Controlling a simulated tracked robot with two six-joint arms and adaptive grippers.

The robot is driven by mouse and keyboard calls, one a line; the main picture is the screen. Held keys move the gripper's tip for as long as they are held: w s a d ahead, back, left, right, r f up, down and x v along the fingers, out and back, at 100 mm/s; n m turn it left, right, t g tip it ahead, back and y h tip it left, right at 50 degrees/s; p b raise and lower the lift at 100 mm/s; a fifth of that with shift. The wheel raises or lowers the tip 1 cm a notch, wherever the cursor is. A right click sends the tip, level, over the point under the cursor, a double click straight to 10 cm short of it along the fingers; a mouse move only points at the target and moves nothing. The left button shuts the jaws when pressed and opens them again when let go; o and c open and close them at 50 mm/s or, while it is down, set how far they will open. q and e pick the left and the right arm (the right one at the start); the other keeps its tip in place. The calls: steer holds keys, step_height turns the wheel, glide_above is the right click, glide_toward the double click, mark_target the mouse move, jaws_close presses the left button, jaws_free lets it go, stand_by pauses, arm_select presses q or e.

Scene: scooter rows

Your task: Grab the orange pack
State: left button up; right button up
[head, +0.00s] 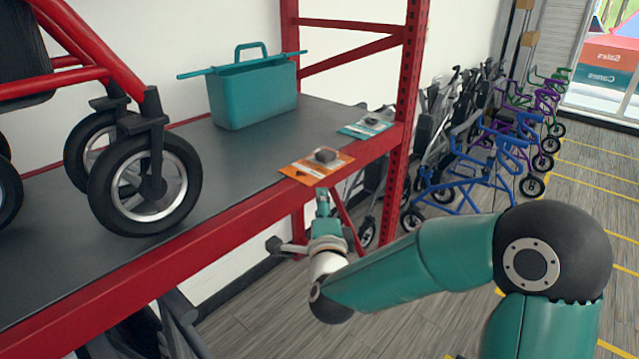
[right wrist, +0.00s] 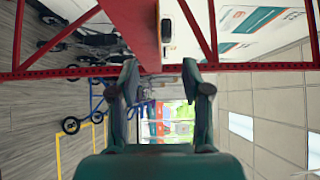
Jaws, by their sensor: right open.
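The orange pack (head: 316,169) is a flat orange card with a small dark item on it. In the head view it lies on the grey shelf at the front edge, partly over the red beam. My right gripper (head: 322,200) is just in front of and below the pack, outside the shelf edge. It looks apart from the pack, but its fingers are seen end-on. In the right wrist view the right gripper (right wrist: 160,75) is open, with nothing between its fingers. A small pale item shows ahead of them; I cannot tell if it is the pack. My left gripper is not in view.
A teal pack (head: 366,126) lies farther back on the shelf (head: 225,165), near the red upright (head: 408,100). A teal bin (head: 253,95) with a handle stands behind. A black-wheeled frame (head: 145,185) stands at left. Rollators (head: 470,165) line the floor at right.

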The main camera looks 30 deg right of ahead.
mark_target(320, 180)
steer(key=shift+p+x, duration=0.8)
steer(key=shift+x, duration=4.05)
steer(key=shift+d, duration=0.1)
steer(key=shift+c, duration=0.4)
jaws_close()
steer(key=shift+r, duration=0.1)
